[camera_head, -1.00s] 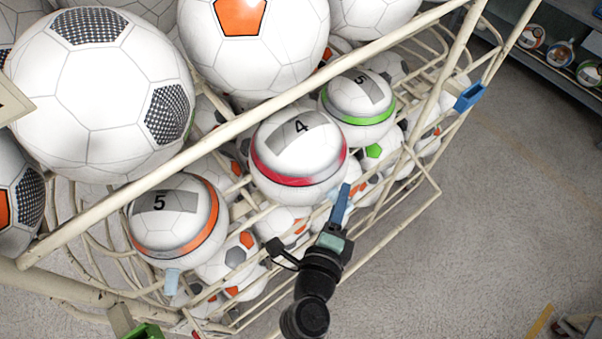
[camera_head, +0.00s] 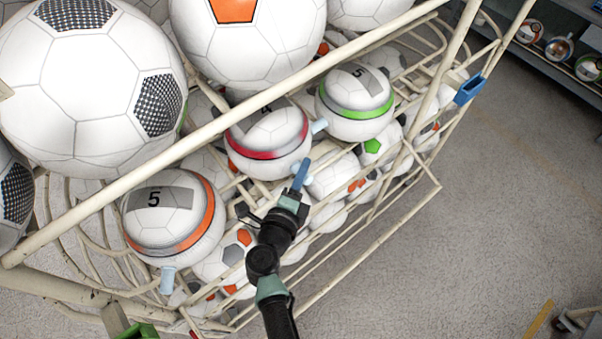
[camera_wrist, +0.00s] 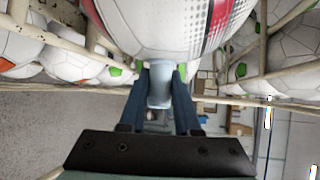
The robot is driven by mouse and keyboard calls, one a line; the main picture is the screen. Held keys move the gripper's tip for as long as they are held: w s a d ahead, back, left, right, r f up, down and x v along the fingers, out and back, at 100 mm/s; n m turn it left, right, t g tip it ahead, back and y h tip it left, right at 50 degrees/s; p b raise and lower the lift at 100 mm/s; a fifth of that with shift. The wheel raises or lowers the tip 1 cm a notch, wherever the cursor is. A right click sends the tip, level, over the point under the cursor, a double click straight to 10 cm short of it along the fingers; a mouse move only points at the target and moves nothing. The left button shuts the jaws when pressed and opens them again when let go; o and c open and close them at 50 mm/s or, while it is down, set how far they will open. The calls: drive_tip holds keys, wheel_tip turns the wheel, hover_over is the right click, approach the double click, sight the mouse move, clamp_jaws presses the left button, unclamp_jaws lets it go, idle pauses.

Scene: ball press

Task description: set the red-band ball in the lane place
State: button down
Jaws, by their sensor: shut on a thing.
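The red-band ball (camera_head: 268,150) is white with a grey patch, and its number is partly hidden by a cream rail. It sits between the orange-band ball (camera_head: 170,228) and the green-band ball (camera_head: 352,128) in the head view, apart from the orange-band one. My gripper (camera_head: 301,175) is at its lower right side. In the wrist view my gripper (camera_wrist: 161,98) has both blue fingers shut on the pale blue stub (camera_wrist: 160,82) under the red-band ball (camera_wrist: 165,25). I cannot tell whether the ball rests on the rack or hangs from my gripper.
Cream rack rails (camera_head: 215,127) cross in front of and above the balls. Larger balls (camera_head: 95,85) lie at the upper left. Several smaller balls lie lower in the rack. A blue clip (camera_head: 470,89) sits on the right rail.

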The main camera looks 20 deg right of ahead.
drive_tip(key=shift+w+a+f, duration=0.1)
drive_tip(key=shift+w+f, duration=0.05)
drive_tip(key=shift+w, duration=0.15)
drive_tip(key=shift+f, duration=0.35)
drive_tip(key=c, duration=0.6)
unclamp_jaws()
drive_tip(key=shift+s, duration=0.15)
drive_tip(key=shift+s+a+r, duration=0.1)
drive_tip(key=shift+a+r, duration=0.05)
drive_tip(key=shift+r, duration=0.25)
drive_tip(key=v, duration=1.1)
drive_tip(key=shift+s+a, duration=0.15)
drive_tip(key=shift+s, duration=0.15)
